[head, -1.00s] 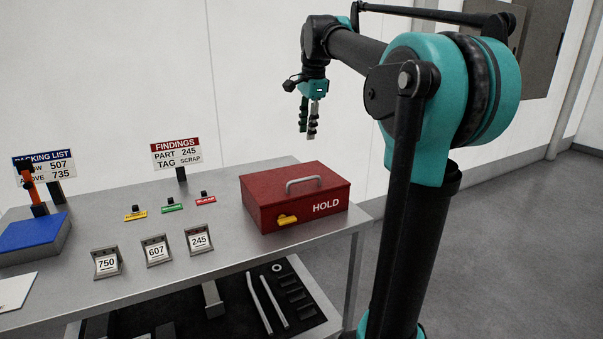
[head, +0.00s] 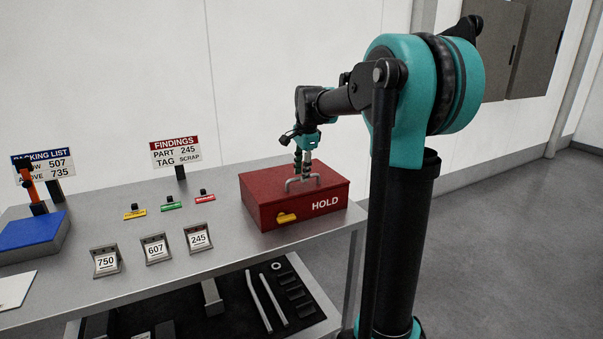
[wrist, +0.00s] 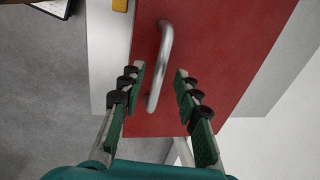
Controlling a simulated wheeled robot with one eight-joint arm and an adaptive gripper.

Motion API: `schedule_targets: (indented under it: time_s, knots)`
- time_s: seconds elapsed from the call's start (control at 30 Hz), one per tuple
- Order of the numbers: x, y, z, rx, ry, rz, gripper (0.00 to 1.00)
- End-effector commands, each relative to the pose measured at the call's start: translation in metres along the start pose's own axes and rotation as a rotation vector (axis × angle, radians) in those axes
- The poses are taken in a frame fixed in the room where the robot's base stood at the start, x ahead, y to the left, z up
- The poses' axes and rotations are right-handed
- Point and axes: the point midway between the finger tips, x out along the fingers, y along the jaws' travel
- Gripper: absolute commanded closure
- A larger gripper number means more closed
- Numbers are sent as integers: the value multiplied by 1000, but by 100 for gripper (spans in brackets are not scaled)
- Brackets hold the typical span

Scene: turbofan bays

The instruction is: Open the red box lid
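The red box (head: 270,213) marked HOLD sits on the right end of the metal table, its lid (head: 262,183) shut. A grey bar handle (head: 290,187) stands on the lid, and a yellow latch (head: 287,217) is on the front face. My gripper (head: 302,175) points down at the lid, just at the handle. In the wrist view my gripper (wrist: 158,80) is open, with the handle (wrist: 161,62) between the two fingers, nearer the left one. Whether a finger touches it I cannot tell. The lid (wrist: 210,50) fills the middle of that view.
Yellow, green and red tags (head: 170,203) lie left of the box. Number stands, one reading 245 (head: 198,238), are at the front. A FINDINGS sign (head: 176,152) stands behind. A blue box (head: 32,233) is at the far left. A dark lower shelf (head: 235,310) holds tools.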

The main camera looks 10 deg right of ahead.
Motion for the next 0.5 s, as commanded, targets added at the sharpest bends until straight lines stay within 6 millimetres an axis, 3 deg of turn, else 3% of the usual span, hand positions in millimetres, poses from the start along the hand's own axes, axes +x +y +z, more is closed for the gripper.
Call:
schedule_targets:
  time_s: [0.37,0.5]
  knots:
    - [6,0,0,0,0,0,67]
    - [6,0,0,0,0,0,85]
